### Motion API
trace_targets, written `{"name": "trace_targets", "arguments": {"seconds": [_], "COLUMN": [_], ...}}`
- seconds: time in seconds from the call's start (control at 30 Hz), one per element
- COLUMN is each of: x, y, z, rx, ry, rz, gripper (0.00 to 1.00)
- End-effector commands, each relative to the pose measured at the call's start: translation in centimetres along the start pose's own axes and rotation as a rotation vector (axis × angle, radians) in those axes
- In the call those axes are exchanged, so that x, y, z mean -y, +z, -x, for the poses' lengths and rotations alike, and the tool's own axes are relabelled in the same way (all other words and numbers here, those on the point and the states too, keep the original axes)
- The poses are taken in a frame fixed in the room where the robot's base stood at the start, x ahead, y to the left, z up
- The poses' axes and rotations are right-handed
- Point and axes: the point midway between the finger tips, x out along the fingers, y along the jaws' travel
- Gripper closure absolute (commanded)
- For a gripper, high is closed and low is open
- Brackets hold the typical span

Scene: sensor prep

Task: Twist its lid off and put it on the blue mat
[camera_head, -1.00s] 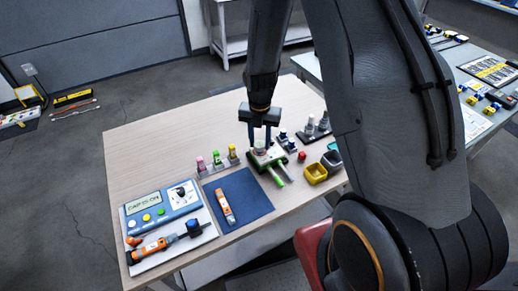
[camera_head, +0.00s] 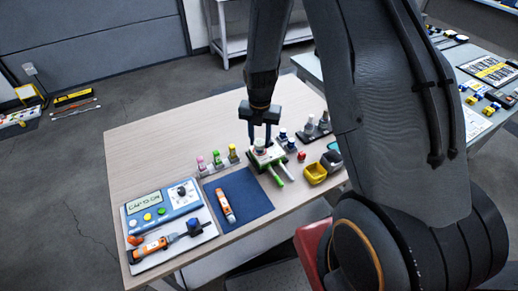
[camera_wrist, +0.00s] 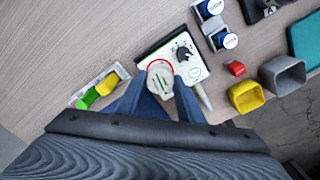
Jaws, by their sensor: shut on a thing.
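A round pale grey lid (camera_wrist: 160,76) with dark slots in its top and a red edge shows in the wrist view. My gripper (camera_head: 260,143) is shut on it, one finger on each side. The stand also shows in the wrist view (camera_wrist: 193,64), under the lid. What is beneath the lid is hidden, so I cannot tell if they touch. The blue mat (camera_head: 254,194) lies left and in front of the stand, with an orange and white tube (camera_head: 225,206) on it.
Small coloured bottles (camera_head: 217,159) stand left of the stand. Blue-capped containers (camera_head: 291,144), a red piece (camera_head: 301,155), a yellow bin (camera_head: 315,173) and a grey bin (camera_head: 331,160) are to its right. A blue instrument panel (camera_head: 160,206) lies left of the mat.

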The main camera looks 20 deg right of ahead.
Motion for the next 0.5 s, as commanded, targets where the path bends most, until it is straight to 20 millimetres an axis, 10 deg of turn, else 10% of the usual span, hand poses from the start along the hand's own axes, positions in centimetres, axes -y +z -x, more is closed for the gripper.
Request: {"name": "trace_targets", "arguments": {"seconds": [0.5], "x": [0.0], "y": [0.0], "z": [2.4], "rx": [0.001], "ry": [0.001], "rz": [0.0], "gripper": [0.79]}}
